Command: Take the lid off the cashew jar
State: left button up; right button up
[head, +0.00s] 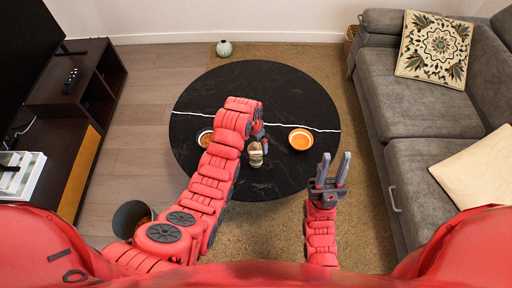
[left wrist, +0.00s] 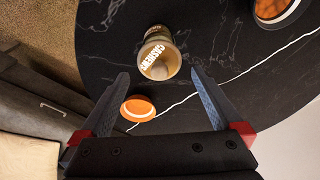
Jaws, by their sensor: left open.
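The cashew jar (head: 255,158) stands on the black round table (head: 255,185), on its near side. In the left wrist view the jar (left wrist: 156,45) shows its "CASHEWS" label, with its round end toward the camera. My left gripper (head: 259,136) is open and empty, close to the jar in the head view. In the left wrist view its fingers (left wrist: 159,75) are spread, and the jar appears beyond and between the tips, apart from both. My right gripper (head: 334,158) is open and empty near the table's right front edge.
An orange dish with a pale rim (head: 301,139) is right of the jar. A second orange dish (head: 205,138) is at the left, partly behind my left arm; it shows contents in the wrist view (left wrist: 272,9). A grey sofa (head: 415,110) stands right.

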pick_arm(q)
jog(key=shift+d+f, duration=0.15)
jog(key=shift+f, duration=1.25)
jog(key=shift+w, duration=0.1)
jog(key=c, duration=1.2)
jog(key=shift+o, duration=0.2)
jog(key=shift+r, duration=0.1)
